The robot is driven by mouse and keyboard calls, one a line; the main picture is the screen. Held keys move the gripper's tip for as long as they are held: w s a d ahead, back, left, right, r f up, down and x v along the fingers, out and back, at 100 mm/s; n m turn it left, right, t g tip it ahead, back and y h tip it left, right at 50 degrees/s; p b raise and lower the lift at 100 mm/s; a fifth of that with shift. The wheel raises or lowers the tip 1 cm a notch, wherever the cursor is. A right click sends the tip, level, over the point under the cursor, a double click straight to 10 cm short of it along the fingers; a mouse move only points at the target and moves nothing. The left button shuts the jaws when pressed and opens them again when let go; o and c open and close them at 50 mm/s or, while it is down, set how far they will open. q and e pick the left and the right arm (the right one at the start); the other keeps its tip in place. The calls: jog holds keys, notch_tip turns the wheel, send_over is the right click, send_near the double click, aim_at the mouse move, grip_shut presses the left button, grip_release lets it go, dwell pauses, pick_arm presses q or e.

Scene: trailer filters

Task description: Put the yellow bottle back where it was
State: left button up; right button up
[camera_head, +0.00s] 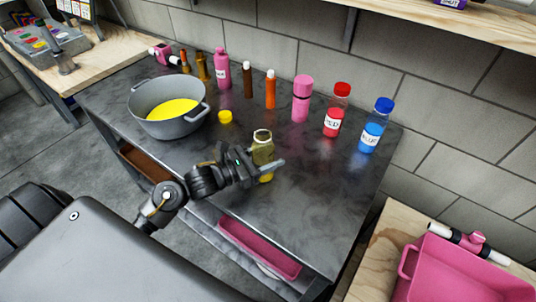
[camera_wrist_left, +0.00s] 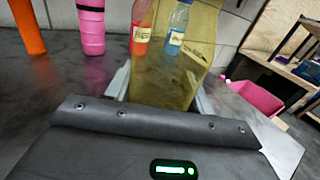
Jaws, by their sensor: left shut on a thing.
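The yellow bottle (camera_head: 262,146) is a see-through, yellowish bottle with an open, pale neck and a little yellow at its base. My left gripper (camera_head: 268,165) is shut on it and holds it roughly upright over the dark table (camera_head: 310,195). I cannot tell whether its base touches the table. In the left wrist view the bottle (camera_wrist_left: 172,60) fills the space between the fingers. A small yellow cap (camera_head: 225,117) lies on the table beside the pot. My right gripper is not in view.
A grey pot (camera_head: 150,124) holding yellow liquid stands at left. Along the back stand pink (camera_head: 222,68), brown (camera_head: 248,80), orange (camera_head: 270,89) and larger pink (camera_head: 300,99) bottles, then red (camera_head: 337,110) and blue (camera_head: 375,126) ones. The table's front right is clear.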

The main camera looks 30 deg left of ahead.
pick_arm(q)
jog(key=shift+f, duration=0.2)
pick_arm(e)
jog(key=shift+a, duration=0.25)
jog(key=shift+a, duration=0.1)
